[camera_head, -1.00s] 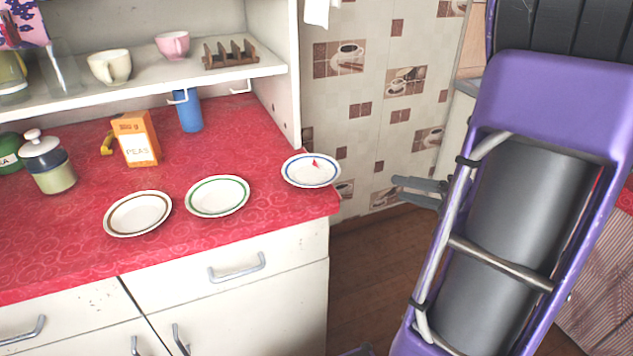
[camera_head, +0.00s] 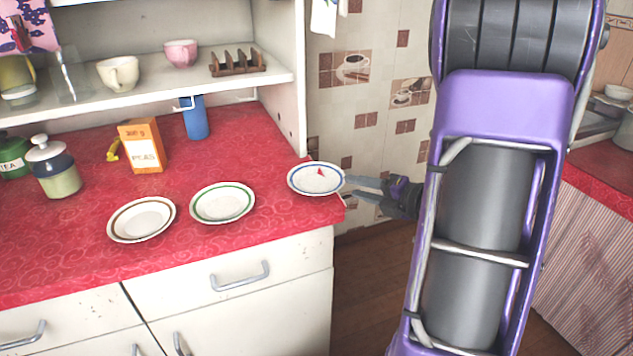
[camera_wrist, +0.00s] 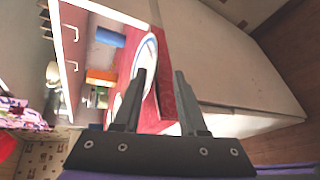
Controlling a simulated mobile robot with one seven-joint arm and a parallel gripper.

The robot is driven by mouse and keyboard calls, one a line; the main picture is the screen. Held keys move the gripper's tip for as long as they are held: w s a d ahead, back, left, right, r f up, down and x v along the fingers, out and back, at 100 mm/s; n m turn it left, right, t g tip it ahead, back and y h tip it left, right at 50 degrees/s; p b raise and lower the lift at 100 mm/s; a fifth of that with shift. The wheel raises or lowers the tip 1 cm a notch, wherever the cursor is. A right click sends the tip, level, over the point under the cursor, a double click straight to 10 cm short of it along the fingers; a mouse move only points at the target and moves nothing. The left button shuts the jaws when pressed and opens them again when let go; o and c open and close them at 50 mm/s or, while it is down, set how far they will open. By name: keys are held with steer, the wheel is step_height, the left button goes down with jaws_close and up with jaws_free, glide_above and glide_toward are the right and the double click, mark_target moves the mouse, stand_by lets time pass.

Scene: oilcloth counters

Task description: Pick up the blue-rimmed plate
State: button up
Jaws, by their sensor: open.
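The blue-rimmed plate (camera_head: 312,187) is white with a small red mark and sits at the right corner of the red counter. Its right rim is at the counter's edge. My gripper (camera_head: 350,187) is open and empty, just right of that rim, with its fingers pointing left at the plate. I cannot tell whether a finger touches the rim. In the wrist view the blue-rimmed plate (camera_wrist: 147,48) lies just beyond the fingertips of my gripper (camera_wrist: 161,74), partly behind the left finger.
A green-rimmed plate (camera_head: 222,203) and a brown-rimmed plate (camera_head: 141,220) lie to the left on the red counter (camera_head: 230,255). An orange box (camera_head: 142,146) and a blue cup (camera_head: 195,118) stand behind. The shelf unit's side panel (camera_head: 287,112) rises behind the blue-rimmed plate.

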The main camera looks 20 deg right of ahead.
mark_target(316, 181)
steer(key=x, duration=0.4)
steer(key=shift+w+a+r, duration=0.1)
steer(key=shift+w+r, duration=0.1)
jaws_close()
stand_by(1.2)
